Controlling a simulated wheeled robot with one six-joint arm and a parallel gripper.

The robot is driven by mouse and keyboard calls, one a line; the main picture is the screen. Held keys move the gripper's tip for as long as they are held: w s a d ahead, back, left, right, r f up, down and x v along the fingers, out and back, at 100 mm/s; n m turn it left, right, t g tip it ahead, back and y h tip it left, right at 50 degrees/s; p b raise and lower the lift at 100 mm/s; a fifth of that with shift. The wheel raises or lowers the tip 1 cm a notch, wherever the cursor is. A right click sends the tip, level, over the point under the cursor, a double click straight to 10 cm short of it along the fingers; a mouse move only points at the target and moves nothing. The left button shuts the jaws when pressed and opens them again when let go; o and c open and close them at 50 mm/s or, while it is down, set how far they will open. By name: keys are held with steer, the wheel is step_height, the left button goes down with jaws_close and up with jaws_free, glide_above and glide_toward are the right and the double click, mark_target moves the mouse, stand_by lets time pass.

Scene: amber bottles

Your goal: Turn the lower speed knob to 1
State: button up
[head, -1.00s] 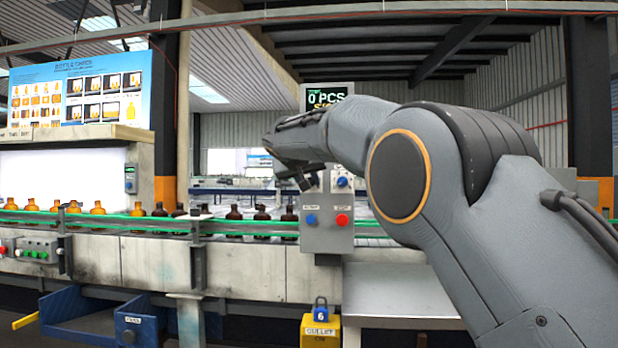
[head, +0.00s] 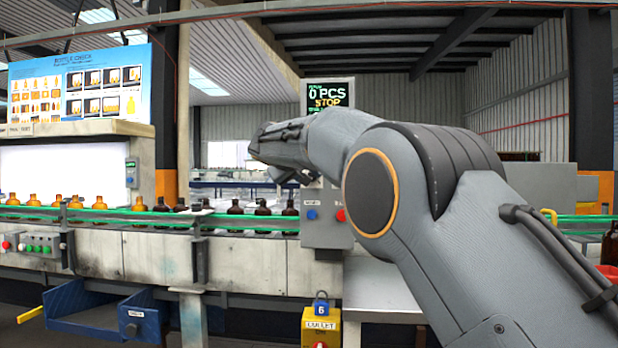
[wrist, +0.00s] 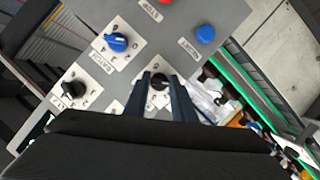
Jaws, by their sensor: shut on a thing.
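The grey control panel (wrist: 180,45) fills the upper middle of the wrist view, turned at a slant. My gripper (wrist: 159,77) reaches into it with one finger on each side of a black knob (wrist: 160,83) on a pale numbered dial. I take this for the lower speed knob; its own label is not readable, and the fingers hide part of the dial. The fingers are shut on it. Its pointer setting cannot be told. In the head view the panel (head: 325,234) is partly behind my arm, and the knob is hidden.
On the panel are a blue knob (wrist: 116,41), another black knob (wrist: 72,90), a blue button (wrist: 205,33) and a red button (wrist: 165,2). A screen (head: 330,94) above reads 0 PCS STOP. Amber bottles (head: 98,203) line the conveyor's green rail (head: 110,217).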

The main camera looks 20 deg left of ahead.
steer(key=shift+f, duration=0.25)
steer(key=o, duration=1.1)
steer(key=shift+c, duration=0.2)
steer(key=shift+r, duration=0.15)
steer(key=b+v, duration=0.1)
steer(key=v, duration=0.6)
steer(key=shift+s+b, duration=0.35)
steer(key=shift+b, duration=0.05)
steer(key=shift+r, duration=0.1)
